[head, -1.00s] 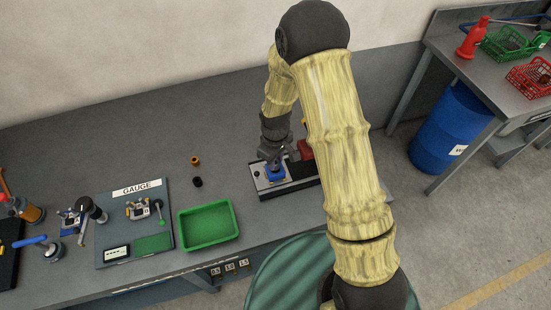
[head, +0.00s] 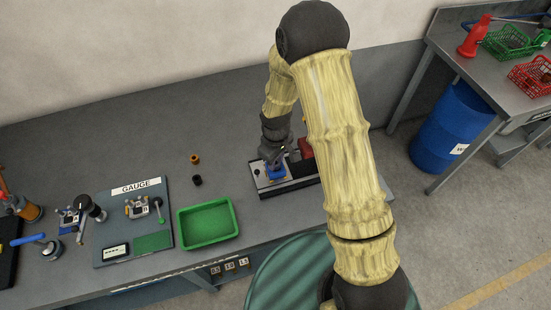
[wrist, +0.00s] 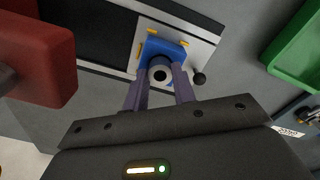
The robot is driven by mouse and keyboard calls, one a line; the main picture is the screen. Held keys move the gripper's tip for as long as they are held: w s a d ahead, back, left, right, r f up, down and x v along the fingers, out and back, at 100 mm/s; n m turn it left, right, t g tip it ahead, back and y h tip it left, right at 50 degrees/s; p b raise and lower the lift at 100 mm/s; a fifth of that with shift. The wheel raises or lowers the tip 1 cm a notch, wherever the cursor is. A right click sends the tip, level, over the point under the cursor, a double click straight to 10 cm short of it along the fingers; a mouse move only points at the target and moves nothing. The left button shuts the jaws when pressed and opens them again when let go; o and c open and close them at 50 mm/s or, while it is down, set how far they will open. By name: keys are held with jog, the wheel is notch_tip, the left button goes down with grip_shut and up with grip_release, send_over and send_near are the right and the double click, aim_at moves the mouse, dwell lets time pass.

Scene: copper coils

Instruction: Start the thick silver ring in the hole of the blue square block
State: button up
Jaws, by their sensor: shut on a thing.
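The blue square block (wrist: 163,45) sits on a light plate of a fixture on the bench. In the head view the block (head: 276,175) shows only partly below my gripper (head: 276,160). In the wrist view my gripper (wrist: 160,80) is shut on the thick silver ring (wrist: 160,70), a pale ring with a dark centre. The ring lies in line with the block's near part and overlaps it in the picture. The block's hole is hidden, and I cannot tell whether the ring is in it or above it.
A red block (wrist: 40,62) stands close on the left in the wrist view. A black knob (wrist: 199,79) is right of the block. A green tray (head: 208,222) lies left of the fixture (head: 300,184), with bare bench between.

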jog(key=shift+f, duration=0.45)
dwell(0.9)
jog(key=o, duration=1.6)
jog(key=shift+r+p, duration=2.35)
jog(key=shift+r, duration=1.2)
